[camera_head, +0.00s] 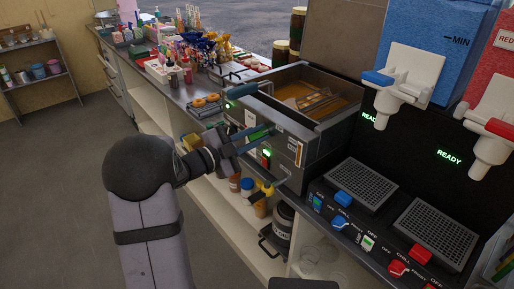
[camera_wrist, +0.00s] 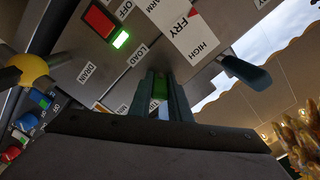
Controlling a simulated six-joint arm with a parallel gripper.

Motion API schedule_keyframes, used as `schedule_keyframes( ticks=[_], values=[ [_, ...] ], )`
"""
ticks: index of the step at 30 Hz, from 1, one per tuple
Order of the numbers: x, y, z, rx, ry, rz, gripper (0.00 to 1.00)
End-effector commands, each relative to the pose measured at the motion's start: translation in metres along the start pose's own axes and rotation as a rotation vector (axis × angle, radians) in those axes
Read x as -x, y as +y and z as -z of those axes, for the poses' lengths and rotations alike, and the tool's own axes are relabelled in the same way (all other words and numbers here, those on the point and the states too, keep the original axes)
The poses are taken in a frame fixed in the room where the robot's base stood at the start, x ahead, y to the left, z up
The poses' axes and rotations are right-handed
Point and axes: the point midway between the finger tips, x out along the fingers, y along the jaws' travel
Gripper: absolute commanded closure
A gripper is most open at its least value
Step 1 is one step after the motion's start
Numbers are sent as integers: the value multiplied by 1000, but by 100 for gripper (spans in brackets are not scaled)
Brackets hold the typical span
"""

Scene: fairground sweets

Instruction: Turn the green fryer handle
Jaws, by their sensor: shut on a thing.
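The fryer (camera_head: 305,140) is a grey metal box on the counter, with a basin of golden oil (camera_head: 300,92) on top. My gripper (camera_head: 255,135) reaches its front panel from the left. In the wrist view, my gripper (camera_wrist: 162,98) has its two dark fingers closed on the green fryer handle (camera_wrist: 159,88). Only a small green part of the handle shows between the fingers; the rest is hidden. The panel around it carries the labels DRAIN, LOAD, FRY and HIGH. I cannot tell exactly which label the handle points at.
A lit red-and-green switch (camera_wrist: 107,27) is beside the handle. A dark lever (camera_wrist: 246,72) sticks out on the right in the wrist view. Blue (camera_head: 464,45) and red (camera_head: 495,80) dispensers stand at the right. Doughnuts (camera_head: 206,101) and crowded sweets are on the counter beyond.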

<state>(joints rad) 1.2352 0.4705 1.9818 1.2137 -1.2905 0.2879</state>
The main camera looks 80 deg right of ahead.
Motion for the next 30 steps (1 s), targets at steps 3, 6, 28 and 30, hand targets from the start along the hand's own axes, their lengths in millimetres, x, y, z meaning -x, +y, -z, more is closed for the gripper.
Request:
schedule_keyframes(
  ticks=[3, 6, 28, 30],
  values=[
    [0, 7, -5, -116, 1, 1, 100],
    [0, 7, -4, -212, 2, 1, 100],
    [0, 2, -1, -644, 0, -2, 100],
    [0, 2, -1, -654, 0, -2, 100]
  ],
)
